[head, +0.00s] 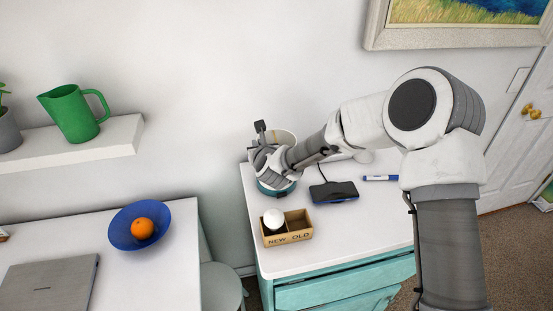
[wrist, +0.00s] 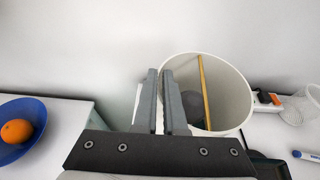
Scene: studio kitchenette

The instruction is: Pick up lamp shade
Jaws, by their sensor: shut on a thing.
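The lamp shade (wrist: 238,85) is a white, open-topped drum in the wrist view, with a brass-coloured bar across its opening and a dull grey bulb (wrist: 232,103) inside. My gripper (wrist: 161,78) is shut on the left wall of the shade, one finger inside and one outside. In the head view the shade (head: 285,137) is partly hidden behind my gripper (head: 263,150). A teal lamp base (head: 275,190) shows just below it on the white cabinet top. I cannot tell whether the shade still touches the lamp.
A wooden box (head: 288,237) marked NEW and OLD holds a white bulb (head: 273,218) in its left compartment. A dark device (head: 334,192) and a marker (head: 380,178) lie to the right. A power strip (wrist: 266,101) is behind. A blue bowl (head: 127,228) with an orange (head: 142,228) is left.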

